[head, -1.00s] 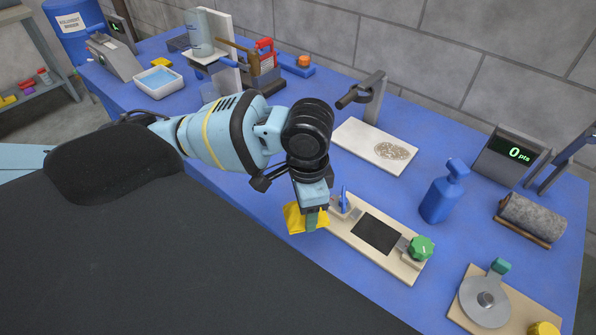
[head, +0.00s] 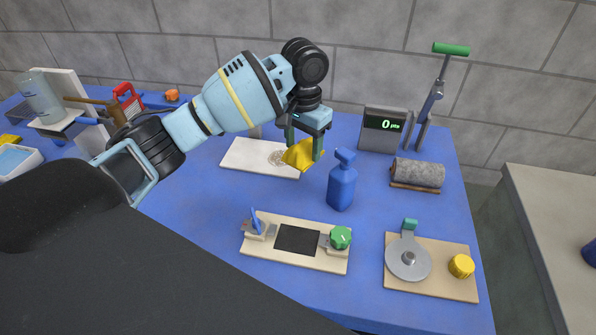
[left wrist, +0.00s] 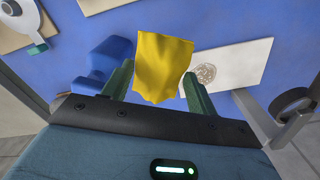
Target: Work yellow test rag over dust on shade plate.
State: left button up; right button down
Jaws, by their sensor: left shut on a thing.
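My left gripper (head: 303,143) is shut on the yellow test rag (head: 299,155), which hangs from its green fingers. In the left wrist view the rag (left wrist: 162,66) shows between the fingers. The white shade plate (head: 244,158) lies flat on the blue table, and a speckled grey dust patch (head: 277,158) shows near its right end. In the head view the rag overlaps the plate's right end in the picture. My right gripper is not in view.
A blue spray bottle (head: 342,186) stands just right of the rag. A beige board with a green knob (head: 340,237) lies in front. Blue table (head: 205,200) is clear left of it.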

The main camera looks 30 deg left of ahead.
pick_arm(q)
jog(key=w+a+f+m, duration=0.4)
jog(key=w+a+f, duration=0.1)
jog(key=a, duration=0.3)
jog(key=shift+w+a+p, duration=0.35)
jog(key=shift+w+p, duration=0.05)
jog(key=shift+p, duration=0.05)
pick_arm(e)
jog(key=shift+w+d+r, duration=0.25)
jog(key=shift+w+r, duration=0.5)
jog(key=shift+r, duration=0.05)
